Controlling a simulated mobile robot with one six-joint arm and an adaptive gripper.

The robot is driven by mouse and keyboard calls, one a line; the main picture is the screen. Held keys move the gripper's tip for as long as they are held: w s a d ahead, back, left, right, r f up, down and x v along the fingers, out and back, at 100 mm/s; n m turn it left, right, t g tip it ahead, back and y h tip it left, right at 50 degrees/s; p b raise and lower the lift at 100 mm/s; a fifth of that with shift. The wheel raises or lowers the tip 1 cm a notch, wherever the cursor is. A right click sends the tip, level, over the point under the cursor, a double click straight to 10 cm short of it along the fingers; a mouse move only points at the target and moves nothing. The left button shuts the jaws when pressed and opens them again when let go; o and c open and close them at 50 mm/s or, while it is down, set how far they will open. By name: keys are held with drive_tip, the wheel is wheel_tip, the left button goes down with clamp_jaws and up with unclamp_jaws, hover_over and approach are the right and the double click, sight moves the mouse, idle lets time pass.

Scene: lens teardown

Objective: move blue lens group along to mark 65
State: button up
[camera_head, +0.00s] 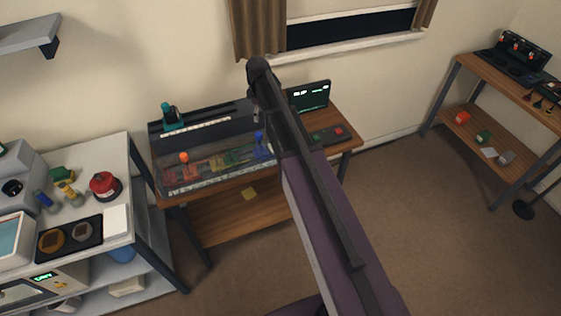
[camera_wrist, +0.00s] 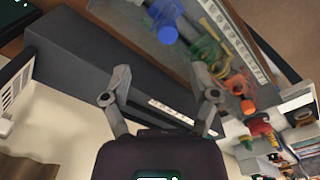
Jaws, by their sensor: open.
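The blue lens group (camera_head: 259,138) stands at the right end of a clear-walled bench (camera_head: 160,176), its blue knob upright. In the wrist view the blue lens group (camera_wrist: 166,28) is at the top middle, beyond my fingers. A pale graduated scale strip (camera_head: 205,182) runs along the bench's front; its numbers, including mark 65, are too small to read. My gripper (camera_wrist: 160,72) is open and empty, apart from the blue lens group, over the dark rear of the bench. The arm hides it in the head view.
Green and yellow parts and an orange-knobbed group (camera_head: 184,158) sit left of the blue one on the bench. A teal-and-black device (camera_head: 171,117) stands behind. A screen (camera_head: 309,97) and button panel (camera_head: 328,135) stand to the right.

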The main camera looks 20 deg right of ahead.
drive_tip(key=s+f+m+b, duration=0.1)
drive_tip(key=s+m, duration=0.9)
drive_tip(key=s, duration=1.5)
drive_tip(key=shift+b, duration=0.4)
drive_tip(key=shift+d, duration=0.1)
wheel_tip(320, 180, up, 4)
drive_tip(key=r+n+p, duration=0.1)
drive_tip(key=n+p, duration=0.4)
drive_tip(key=n, duration=0.5)
hover_over(258, 133)
drive_tip(key=shift+s+f, duration=0.15)
drive_tip(key=shift+f, duration=0.15)
drive_tip(key=shift+f+b, duration=0.1)
drive_tip(key=shift+b, duration=0.2)
wheel_tip(258, 133, down, 14)
drive_tip(key=b, duration=1.3)
drive_tip(key=shift+r+b, duration=0.2)
drive_tip(key=shift+b, duration=0.15)
